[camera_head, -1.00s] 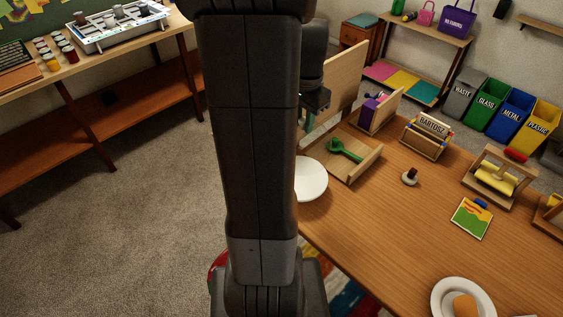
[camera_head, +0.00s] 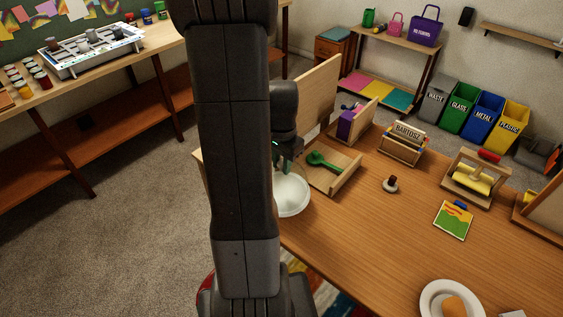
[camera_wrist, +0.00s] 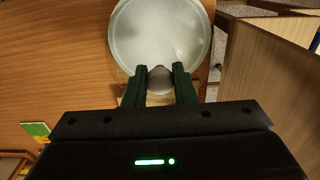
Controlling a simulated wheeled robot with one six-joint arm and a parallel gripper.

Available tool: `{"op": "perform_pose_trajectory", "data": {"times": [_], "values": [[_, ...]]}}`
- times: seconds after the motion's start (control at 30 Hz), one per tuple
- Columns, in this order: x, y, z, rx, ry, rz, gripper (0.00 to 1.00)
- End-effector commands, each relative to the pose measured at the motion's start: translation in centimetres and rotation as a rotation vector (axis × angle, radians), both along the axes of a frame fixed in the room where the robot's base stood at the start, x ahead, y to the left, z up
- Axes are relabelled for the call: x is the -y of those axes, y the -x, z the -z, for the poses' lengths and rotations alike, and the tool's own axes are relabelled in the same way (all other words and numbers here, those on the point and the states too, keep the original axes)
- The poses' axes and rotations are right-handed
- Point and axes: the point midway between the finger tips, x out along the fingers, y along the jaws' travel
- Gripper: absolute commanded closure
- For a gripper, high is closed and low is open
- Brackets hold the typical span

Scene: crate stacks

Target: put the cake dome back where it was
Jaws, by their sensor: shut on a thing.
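The cake dome (camera_head: 291,198) is pale and translucent, with a round rim. It is at the left end of the wooden table, partly hidden by my arm. My gripper (camera_head: 286,159) is above it. In the wrist view, my gripper (camera_wrist: 159,79) is shut on the small round knob (camera_wrist: 160,78) at the top of the dome, with one dark green finger on each side. The dome (camera_wrist: 160,35) spreads out beyond the fingers. I cannot tell whether its rim touches the table. A white plate (camera_head: 428,309) with an orange-yellow piece (camera_head: 455,306) stands uncovered at the table's front right.
A wooden tray (camera_head: 345,180) with a green scoop (camera_head: 324,161) stands close beside the dome. An upright wooden panel (camera_head: 316,95) rises behind. A small brown-knobbed thing (camera_head: 390,184) and a picture card (camera_head: 453,220) lie farther right. The table's middle front is clear.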

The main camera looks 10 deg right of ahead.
Motion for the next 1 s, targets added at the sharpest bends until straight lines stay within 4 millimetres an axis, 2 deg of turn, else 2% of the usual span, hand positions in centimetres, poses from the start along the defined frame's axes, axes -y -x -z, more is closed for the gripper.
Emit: {"op": "perform_pose_trajectory", "data": {"times": [0.07, 0.1, 0.2, 0.43, 0.57, 0.67, 1.0], "values": [[0.0, 0.0, 0.3, 0.000, 0.000, 0.000, 1.00], [0.0, 0.0, 0.3, 0.000, 0.000, 0.000, 0.72], [0.0, 0.0, 0.2, 0.000, 0.000, 0.000, 0.54], [0.0, 0.0, 0.2, 0.000, 0.000, 0.000, 0.54], [0.0, -0.1, -0.6, 0.003, 0.000, 0.000, 0.54], [0.0, -0.1, -2.2, 0.006, 0.001, 0.000, 0.54], [0.1, 0.0, -9.3, 0.006, 0.001, 0.000, 0.54]]}}
